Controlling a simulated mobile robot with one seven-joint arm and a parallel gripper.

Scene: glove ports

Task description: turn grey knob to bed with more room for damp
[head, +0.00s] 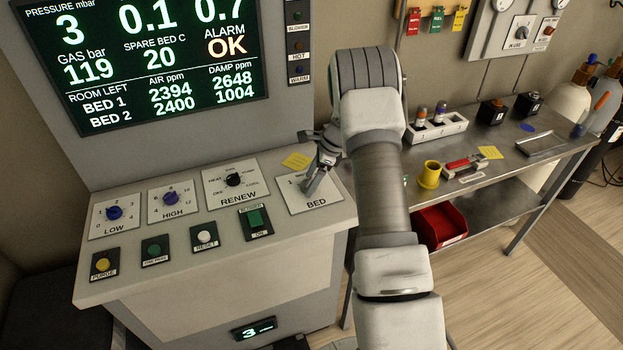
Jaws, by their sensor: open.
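The BED plate (321,200) is at the right end of the sloped console top, with a "1" visible at its upper left. My gripper (317,178) is over this plate, pointing down, with open jaws at the grey knob. The gripper hides most of the knob, so I cannot tell its pointer direction or whether the fingers touch it. The screen (150,65) lists room left: BED 1 has air 2394 and damp 2648 ppm; BED 2 has air 2400 and damp 1004 ppm. Damp room is larger for BED 1.
Left of the BED plate are the RENEW knob (233,179), HIGH knob (170,198) and LOW knob (114,212). Below them is a row of buttons, including RESET (204,236) and PURGE (102,264). A metal bench (480,145) with tools stands right of my arm.

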